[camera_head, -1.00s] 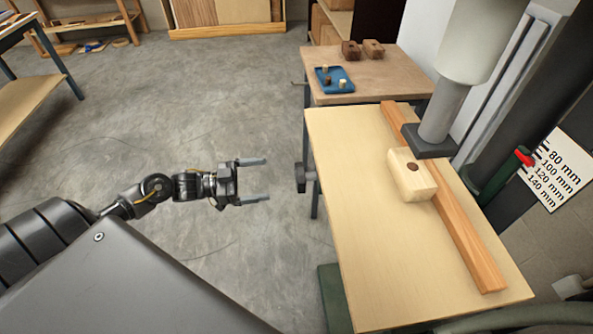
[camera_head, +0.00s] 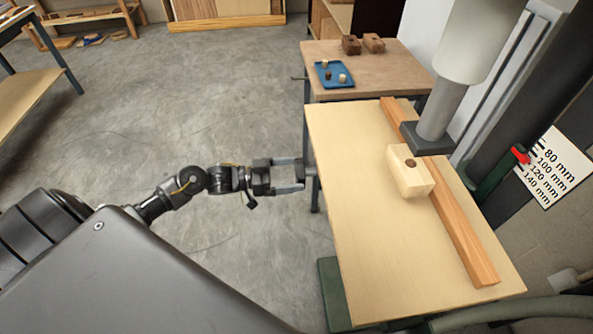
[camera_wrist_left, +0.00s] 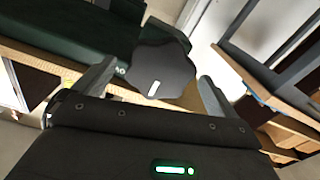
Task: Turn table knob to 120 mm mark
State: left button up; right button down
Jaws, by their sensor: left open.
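The dark lobed table knob (camera_wrist_left: 160,68) has a white mark on its face and shows between my left gripper's (camera_wrist_left: 155,85) two fingers in the wrist view. In the head view my left gripper (camera_head: 295,174) is at the table's left edge, its fingers on either side of the knob, which they largely hide. The fingers are open; the wrist view shows a gap on each side of the knob. The red pointer (camera_head: 519,155) is by the upper part of the millimetre scale (camera_head: 555,168), near the 100 mm mark; its exact reading is unclear. My right gripper is not in view.
The drill press table (camera_head: 360,230) carries a wooden fence (camera_head: 460,235) and a pale drilled block (camera_head: 410,172) under the spindle. Behind it, a side table (camera_head: 390,75) holds a blue tray (camera_head: 331,84) and brown blocks (camera_head: 352,44). The floor on the left is open.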

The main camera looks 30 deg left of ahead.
pick_arm(q)
jog(key=shift+x, duration=0.9)
jog(key=shift+c, duration=0.3)
jog(key=c, duration=0.9)
jog(key=shift+f+m, duration=0.1)
jog(key=shift+m, duration=0.3)
